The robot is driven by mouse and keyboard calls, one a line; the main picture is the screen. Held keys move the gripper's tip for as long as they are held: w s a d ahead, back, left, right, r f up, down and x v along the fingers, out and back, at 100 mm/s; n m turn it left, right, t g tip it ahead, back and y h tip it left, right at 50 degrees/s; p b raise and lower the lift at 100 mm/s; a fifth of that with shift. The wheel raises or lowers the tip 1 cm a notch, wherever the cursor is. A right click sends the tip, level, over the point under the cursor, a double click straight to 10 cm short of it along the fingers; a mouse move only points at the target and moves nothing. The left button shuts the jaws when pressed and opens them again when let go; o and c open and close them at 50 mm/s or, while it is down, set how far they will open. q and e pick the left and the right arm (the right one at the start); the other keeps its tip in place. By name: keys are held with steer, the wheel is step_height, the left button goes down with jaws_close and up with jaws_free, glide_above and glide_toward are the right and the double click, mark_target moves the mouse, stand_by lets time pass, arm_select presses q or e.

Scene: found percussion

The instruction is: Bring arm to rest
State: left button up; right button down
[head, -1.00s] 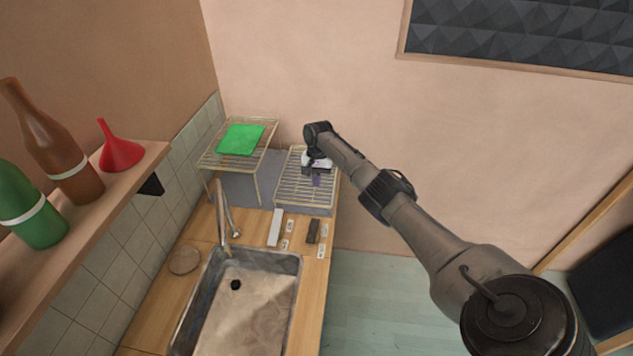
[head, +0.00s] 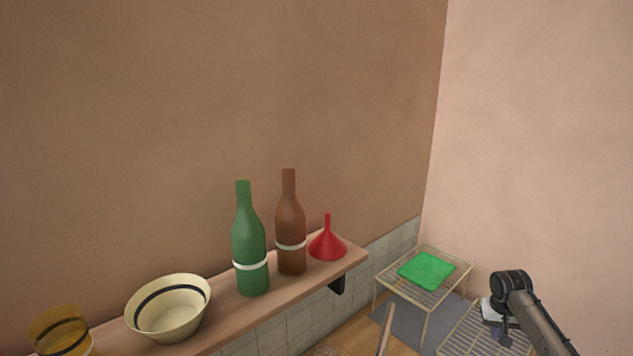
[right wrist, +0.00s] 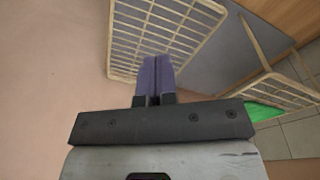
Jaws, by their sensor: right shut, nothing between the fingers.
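My right arm (head: 537,325) comes in at the lower right of the head view. Its gripper (head: 505,340) points down over the lower wire rack (head: 462,342). In the right wrist view the right gripper's two purple fingers (right wrist: 155,75) are together, with nothing between them. The rack (right wrist: 165,30) shows beyond the fingertips; I cannot tell the exact gap. My left gripper is in neither view.
A taller wire rack (head: 388,281) bears a green cloth (head: 427,270) beside the arm. At left, a wall shelf (head: 228,322) carries a cream bowl (head: 168,308), a green bottle (head: 250,250), a brown bottle (head: 290,230), a red funnel (head: 327,244) and an amber vessel (head: 60,330).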

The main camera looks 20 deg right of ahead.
steer(key=w+a+r+n+t+h, duration=0.5)
steer(key=w+a+r, duration=0.3)
steer(key=a+r, duration=0.35)
steer(key=s+a+n+t+y, duration=0.1)
steer(key=s+a+n+t, duration=0.15)
steer(key=a, duration=0.65)
steer(key=s+a+n+t+y, duration=0.1)
steer(key=s+a+n+t, duration=0.15)
steer(key=a, duration=0.65)
steer(key=s+a+f+n+y, duration=0.1)
steer(key=s+a+f, duration=0.3)
steer(key=s+a, duration=0.25)
steer(key=s+a+f+y, duration=0.2)
steer(key=s+a+f, duration=0.35)
steer(key=s, duration=0.25)
steer(key=s+a+f+m+g+y, duration=0.1)
steer(key=s+a+f+g, duration=0.2)
steer(key=s+f, duration=0.55)
steer(key=s+a+f+g, duration=0.2)
steer(key=s+f+g, duration=0.3)
steer(key=s, duration=0.6)
step_height(320, 180, up, 19)
steer(key=t+p, duration=0.1)
steer(key=p, duration=1.8)
steer(key=shift+w+r+p, duration=0.15)
steer(key=shift+p, duration=0.25)
